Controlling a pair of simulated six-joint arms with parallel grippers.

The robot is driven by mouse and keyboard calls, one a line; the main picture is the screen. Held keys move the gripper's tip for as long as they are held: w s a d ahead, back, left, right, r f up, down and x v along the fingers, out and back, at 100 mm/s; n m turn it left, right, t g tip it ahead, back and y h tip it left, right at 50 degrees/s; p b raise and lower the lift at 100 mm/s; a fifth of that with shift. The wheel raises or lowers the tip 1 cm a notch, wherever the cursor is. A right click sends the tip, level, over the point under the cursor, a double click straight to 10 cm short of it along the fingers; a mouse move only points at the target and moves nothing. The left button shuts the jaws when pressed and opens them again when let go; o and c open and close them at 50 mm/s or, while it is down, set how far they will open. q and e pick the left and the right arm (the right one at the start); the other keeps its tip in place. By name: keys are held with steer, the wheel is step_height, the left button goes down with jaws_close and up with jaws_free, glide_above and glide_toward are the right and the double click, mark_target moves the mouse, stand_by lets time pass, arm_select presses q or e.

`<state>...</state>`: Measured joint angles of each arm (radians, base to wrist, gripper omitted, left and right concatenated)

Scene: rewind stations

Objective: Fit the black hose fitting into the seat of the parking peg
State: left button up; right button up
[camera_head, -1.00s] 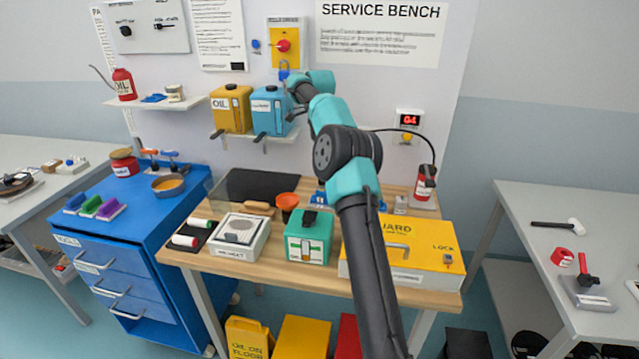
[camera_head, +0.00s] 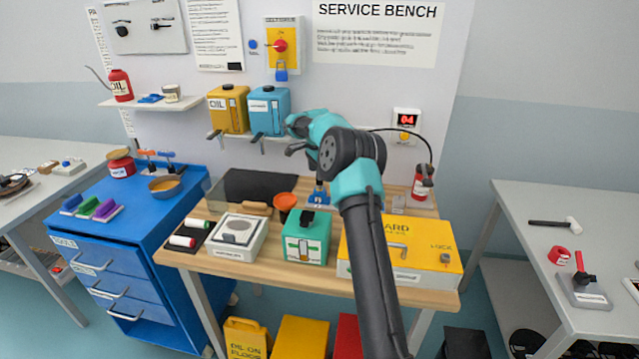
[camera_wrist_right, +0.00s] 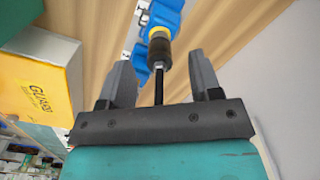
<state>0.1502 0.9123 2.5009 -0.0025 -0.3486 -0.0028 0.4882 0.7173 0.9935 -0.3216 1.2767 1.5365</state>
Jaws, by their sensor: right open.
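In the right wrist view a black ribbed fitting (camera_wrist_right: 160,47) with a thin black stem lies between the fingers of my right gripper (camera_wrist_right: 160,62). The fingers are open, with gaps on both sides. The fitting meets a yellow collar on a blue body (camera_wrist_right: 165,18); I cannot tell how deeply it is seated. In the head view a small blue stand (camera_head: 319,197) with a dark top is on the bench, partly behind my right arm. My right gripper (camera_head: 294,149) is up and left of it, in front of the shelf. My left gripper is not in view.
The wooden bench holds a green box (camera_head: 307,246), a white-and-grey unit (camera_head: 236,240) and a yellow guard box (camera_head: 435,245). An oil jug (camera_head: 228,110) and blue jug (camera_head: 269,112) stand on the shelf behind. A black cable (camera_head: 425,143) arcs down at right.

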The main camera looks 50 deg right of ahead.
steer(key=shift+f, duration=0.1)
steer(key=shift+s+d+f, duration=0.1)
steer(key=shift+f, duration=1.2)
steer(key=shift+s+d+f, duration=0.1)
steer(key=shift+f, duration=1.2)
jaws_close()
steer(key=shift+r, duration=0.1)
step_height(320, 180, up, 10)
steer(key=shift+f, duration=0.1)
